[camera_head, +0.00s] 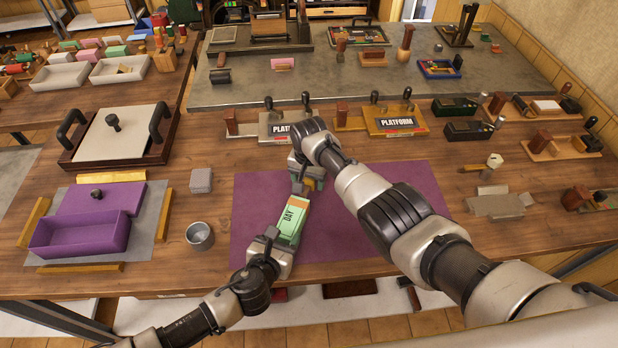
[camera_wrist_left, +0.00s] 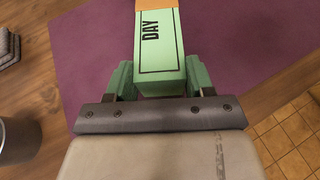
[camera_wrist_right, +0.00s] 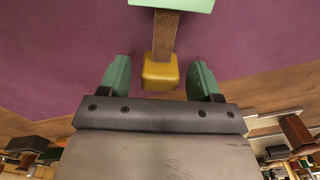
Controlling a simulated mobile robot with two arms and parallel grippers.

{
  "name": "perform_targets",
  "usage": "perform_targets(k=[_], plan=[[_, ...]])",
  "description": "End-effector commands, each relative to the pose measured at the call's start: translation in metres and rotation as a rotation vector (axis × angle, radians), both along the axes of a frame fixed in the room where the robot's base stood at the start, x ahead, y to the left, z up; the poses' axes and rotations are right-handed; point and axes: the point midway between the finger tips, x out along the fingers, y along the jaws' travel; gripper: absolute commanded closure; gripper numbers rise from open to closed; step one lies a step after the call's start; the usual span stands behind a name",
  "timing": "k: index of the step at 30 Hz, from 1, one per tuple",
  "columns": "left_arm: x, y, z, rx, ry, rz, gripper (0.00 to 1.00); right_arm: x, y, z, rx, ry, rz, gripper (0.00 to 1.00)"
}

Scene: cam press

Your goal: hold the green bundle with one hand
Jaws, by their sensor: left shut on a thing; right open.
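The green bundle (camera_head: 291,222), marked DAY, is over the purple mat in the head view. It also shows in the left wrist view (camera_wrist_left: 158,45), with an orange band at its far end. My left gripper (camera_head: 279,243) is shut on the near end of the bundle, one finger on each side (camera_wrist_left: 160,80). My right gripper (camera_head: 306,174) is open beyond the bundle's far end. In the right wrist view, a yellow block (camera_wrist_right: 160,72) on a brown textured stem lies between its open fingers (camera_wrist_right: 160,82), with a pale green edge (camera_wrist_right: 180,4) beyond.
The purple mat (camera_head: 390,200) has free room on its right. A metal cup (camera_head: 200,236) and a grey block (camera_head: 201,180) stand left of it. A purple tray (camera_head: 80,236) is farther left. Two PLATFORM stands (camera_head: 281,128) (camera_head: 397,122) are behind the mat.

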Motion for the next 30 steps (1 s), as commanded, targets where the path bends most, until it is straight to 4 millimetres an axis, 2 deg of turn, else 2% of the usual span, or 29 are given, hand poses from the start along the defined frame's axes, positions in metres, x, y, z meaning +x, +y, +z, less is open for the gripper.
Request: perform_targets(k=[5, 10, 21, 25, 30], plan=[[-0.001, 0.001, -0.003, 0.003, 0.005, 0.002, 0.68, 0.000, 0.000, 0.002, 0.001, -0.002, 0.000, 0.36], [-0.001, 0.001, -0.003, 0.003, 0.005, 0.002, 0.68, 0.000, 0.000, 0.017, 0.002, -0.002, -0.001, 0.36], [-0.001, 0.001, -0.003, 0.003, 0.005, 0.002, 0.68, 0.000, 0.000, 0.092, 0.002, -0.004, 0.000, 0.36], [-0.001, 0.001, -0.003, 0.003, 0.005, 0.002, 0.68, 0.000, 0.000, 0.110, 0.001, -0.003, 0.000, 0.36], [-0.001, 0.001, -0.003, 0.003, 0.005, 0.002, 0.68, 0.000, 0.000, 0.120, 0.000, -0.001, 0.000, 0.36]])
